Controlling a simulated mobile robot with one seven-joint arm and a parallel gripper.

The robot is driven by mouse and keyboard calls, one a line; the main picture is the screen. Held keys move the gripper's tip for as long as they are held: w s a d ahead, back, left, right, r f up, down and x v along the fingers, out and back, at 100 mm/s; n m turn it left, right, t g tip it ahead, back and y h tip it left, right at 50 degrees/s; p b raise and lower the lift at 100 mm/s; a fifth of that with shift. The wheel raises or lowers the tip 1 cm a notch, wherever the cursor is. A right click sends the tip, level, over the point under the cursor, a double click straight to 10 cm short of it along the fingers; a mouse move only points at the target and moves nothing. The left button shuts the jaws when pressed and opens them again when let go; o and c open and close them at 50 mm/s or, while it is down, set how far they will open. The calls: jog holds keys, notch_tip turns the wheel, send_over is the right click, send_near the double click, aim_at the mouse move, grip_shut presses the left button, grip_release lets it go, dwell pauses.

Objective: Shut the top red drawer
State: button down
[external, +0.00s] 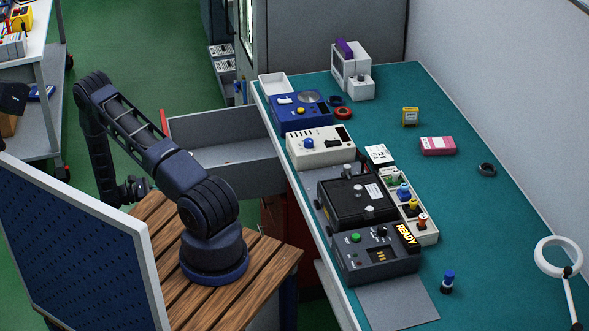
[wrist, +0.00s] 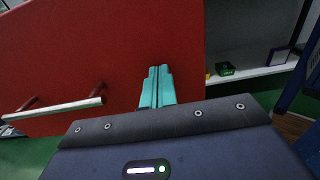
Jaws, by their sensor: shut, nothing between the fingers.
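The top red drawer stands pulled out from under the bench; its grey open tray (external: 225,150) shows in the external view, with a thin strip of its red front at the tray's left end. In the wrist view the red front (wrist: 110,50) fills the upper left, with a silver bar handle (wrist: 60,108) at lower left. My gripper (wrist: 157,70) is shut and empty, its teal fingers together before the right part of the red front, right of the handle. I cannot tell whether they touch it. In the external view the fingertips are hidden.
The green-topped bench (external: 470,230) carries several devices, including a blue box (external: 300,112) and a black unit (external: 357,203). A blue perforated panel (external: 75,240) and slatted wooden top (external: 255,265) stand in front. Green floor is free left of the drawer. A white shelf (wrist: 250,74) is at right.

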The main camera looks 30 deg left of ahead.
aim_at(232, 177)
jog(key=x, duration=3.7)
jog(key=shift+w+d+f, duration=0.15)
jog(key=shift+w+d, duration=0.05)
jog(key=shift+d, duration=0.05)
jog(key=shift+x, duration=1)
jog(key=v, duration=1.5)
jog(key=s+d+r+m+g+y, duration=0.1)
jog(key=d+r+m+g, duration=0.4)
jog(key=r, duration=0.6)
jog(key=s+d+r+m+g+y, duration=0.15)
jog(key=d+r+m+g, duration=0.25)
jog(key=d+r+m, duration=0.45)
jog(key=s+d+r+m+g+y, duration=0.1)
jog(key=d+r+m+g, duration=0.25)
jog(key=r, duration=0.85)
jog(key=s+d+r+m+t+y, duration=0.2)
jog(key=s+d+r+m+y, duration=0.2)
jog(key=s+r, duration=0.6)
jog(key=s+d+r+m+t+y, duration=0.2)
jog(key=s+d+r+m+y, duration=0.3)
jog(key=s+r, duration=0.5)
jog(key=shift+s+d+r+m, duration=0.25)
jog(key=shift+s+d+m, duration=0.15)
jog(key=shift+s+m, duration=0.1)
